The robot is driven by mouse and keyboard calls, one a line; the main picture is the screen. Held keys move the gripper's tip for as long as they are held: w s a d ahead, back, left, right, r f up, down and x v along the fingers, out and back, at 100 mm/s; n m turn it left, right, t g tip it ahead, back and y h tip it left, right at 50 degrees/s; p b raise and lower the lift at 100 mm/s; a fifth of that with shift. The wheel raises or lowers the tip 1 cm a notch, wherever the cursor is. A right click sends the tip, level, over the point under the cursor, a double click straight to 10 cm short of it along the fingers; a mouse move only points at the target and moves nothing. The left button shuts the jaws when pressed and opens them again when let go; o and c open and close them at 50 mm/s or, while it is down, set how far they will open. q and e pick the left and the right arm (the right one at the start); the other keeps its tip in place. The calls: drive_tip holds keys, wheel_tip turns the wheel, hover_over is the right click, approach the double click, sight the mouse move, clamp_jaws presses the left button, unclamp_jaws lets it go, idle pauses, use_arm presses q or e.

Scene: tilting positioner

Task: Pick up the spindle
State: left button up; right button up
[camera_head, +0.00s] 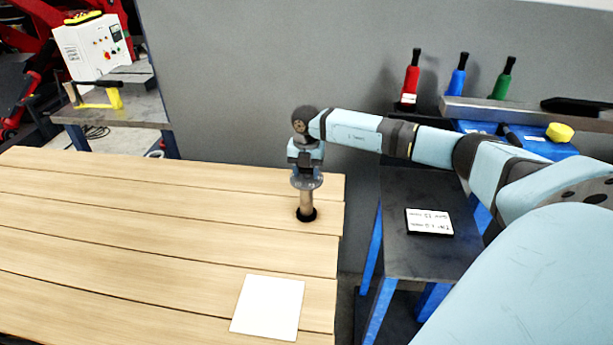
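What looks like the spindle (306,201) is a short brown upright post with a round black foot, standing on the wooden table near its right edge. My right gripper (306,181) points straight down directly over its top end. A grey round flange sits where the two meet and hides the fingertips. I cannot tell whether the fingers are closed on the post. My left gripper is not in view.
A white square plate (268,307) lies on the wooden table (120,240), whose left part is clear. A dark side table (415,265) with a labelled card (429,222) stands to the right. Red, blue and green bottles (457,80) stand behind my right arm by a grey wall.

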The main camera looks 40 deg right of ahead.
clamp_jaws()
drive_tip(key=shift+r, duration=0.1)
drive_tip(key=shift+w+r, duration=0.1)
drive_tip(key=shift+r, duration=0.05)
